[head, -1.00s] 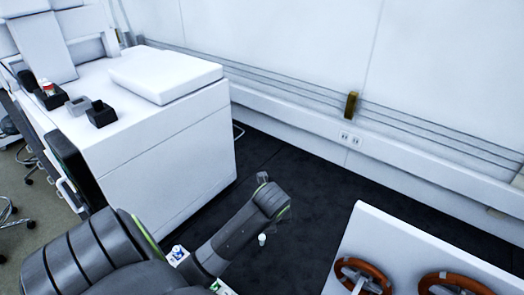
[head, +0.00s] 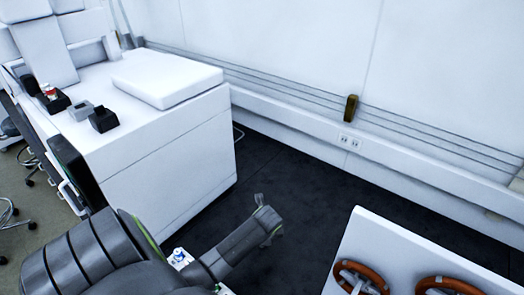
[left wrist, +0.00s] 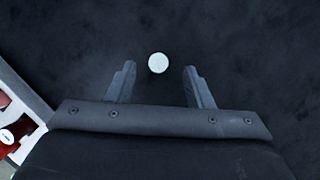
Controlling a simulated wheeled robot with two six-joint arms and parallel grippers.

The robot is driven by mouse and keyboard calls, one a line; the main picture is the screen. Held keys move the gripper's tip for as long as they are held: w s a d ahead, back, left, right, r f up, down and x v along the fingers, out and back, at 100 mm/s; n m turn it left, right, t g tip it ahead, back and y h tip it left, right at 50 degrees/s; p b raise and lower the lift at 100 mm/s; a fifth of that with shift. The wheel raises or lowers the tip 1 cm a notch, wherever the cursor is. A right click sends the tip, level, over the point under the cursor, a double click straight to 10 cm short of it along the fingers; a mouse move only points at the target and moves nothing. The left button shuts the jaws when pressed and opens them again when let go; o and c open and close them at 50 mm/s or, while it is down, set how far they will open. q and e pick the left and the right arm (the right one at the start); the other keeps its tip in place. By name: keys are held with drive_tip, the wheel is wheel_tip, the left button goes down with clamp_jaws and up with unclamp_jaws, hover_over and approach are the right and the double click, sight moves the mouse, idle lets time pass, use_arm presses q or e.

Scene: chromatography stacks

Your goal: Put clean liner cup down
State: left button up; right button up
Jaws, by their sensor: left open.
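The liner cup (left wrist: 158,63) shows in the left wrist view as a small pale round disc against the dark floor. It lies between the lines of the two fingers, near their tips, with a gap on each side. I cannot tell its height or what it rests on. My left gripper (left wrist: 158,78) is open and empty. In the head view my left gripper (head: 265,218) reaches out over the dark floor between the white bench and the white table; the cup does not show there. My right gripper is not in view.
A white bench (head: 165,150) with a white slab (head: 168,78) and small dark holders (head: 103,118) stands at the left. A white table (head: 385,240) with orange-brown rings (head: 362,276) is at the lower right. Dark floor (head: 300,190) between them looks clear.

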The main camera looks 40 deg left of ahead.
use_arm(q)
drive_tip(key=shift+x, duration=1.55)
drive_tip(key=shift+s, duration=0.1)
clamp_jaws()
